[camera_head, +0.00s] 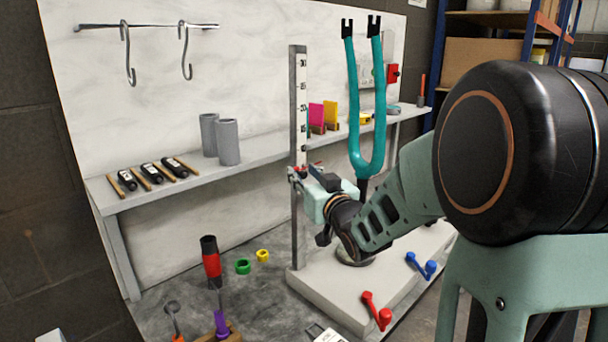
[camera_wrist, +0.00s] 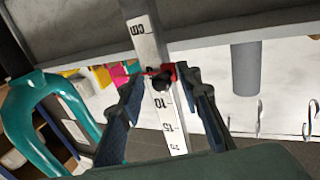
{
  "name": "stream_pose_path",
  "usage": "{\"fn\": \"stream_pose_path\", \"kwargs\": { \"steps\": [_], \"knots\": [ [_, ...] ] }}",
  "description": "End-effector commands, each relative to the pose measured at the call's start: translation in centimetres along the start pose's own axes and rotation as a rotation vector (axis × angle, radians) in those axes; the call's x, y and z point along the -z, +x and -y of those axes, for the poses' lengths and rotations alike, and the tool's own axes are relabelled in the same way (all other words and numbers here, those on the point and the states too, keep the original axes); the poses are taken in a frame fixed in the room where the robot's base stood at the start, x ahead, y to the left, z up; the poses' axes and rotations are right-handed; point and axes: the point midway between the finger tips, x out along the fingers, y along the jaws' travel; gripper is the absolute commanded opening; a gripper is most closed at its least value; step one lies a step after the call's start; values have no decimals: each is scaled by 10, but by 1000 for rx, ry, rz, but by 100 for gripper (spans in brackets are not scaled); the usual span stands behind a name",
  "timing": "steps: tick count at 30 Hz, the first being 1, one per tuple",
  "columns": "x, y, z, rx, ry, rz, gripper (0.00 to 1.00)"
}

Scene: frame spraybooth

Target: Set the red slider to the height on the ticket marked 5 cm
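The red slider (camera_wrist: 168,72) sits on the white graduated scale (camera_wrist: 145,38) in the wrist view, between the "cm" mark and the 10. No 5 numeral shows; the slider covers that stretch. In the head view, the slider (camera_head: 300,170) is low on the upright post (camera_head: 299,95), partly hidden by my gripper. My gripper (camera_wrist: 164,80) has one finger on each side of the slider, with the fingers apart; contact is unclear. My gripper (camera_head: 312,175) also shows in the head view, beside the post. A white ticket (camera_head: 328,336) lies at the bottom edge, its text unreadable.
A teal fork (camera_head: 357,130) stands close behind my gripper. Grey cylinders (camera_head: 228,142) and black bottles (camera_head: 150,172) stand or lie on the shelf. A red-black tool (camera_head: 211,262) and rings are on the bench.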

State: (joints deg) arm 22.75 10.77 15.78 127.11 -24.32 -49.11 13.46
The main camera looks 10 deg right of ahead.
Motion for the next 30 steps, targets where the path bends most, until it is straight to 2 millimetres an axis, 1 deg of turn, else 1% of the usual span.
{"fn": "stream_pose_path", "kwargs": {
  "steps": [5,8,15,18,23,30],
  "knots": [
    [1,-6,0,-1,-2,-1,31],
    [1,-18,-1,-1,-2,0,31],
    [1,-55,-1,-3,-1,-1,31],
    [0,-66,-1,-2,-2,0,31],
    [0,-75,-1,-2,0,-1,31],
    [0,-75,-1,-1,0,0,31]
  ]
}}
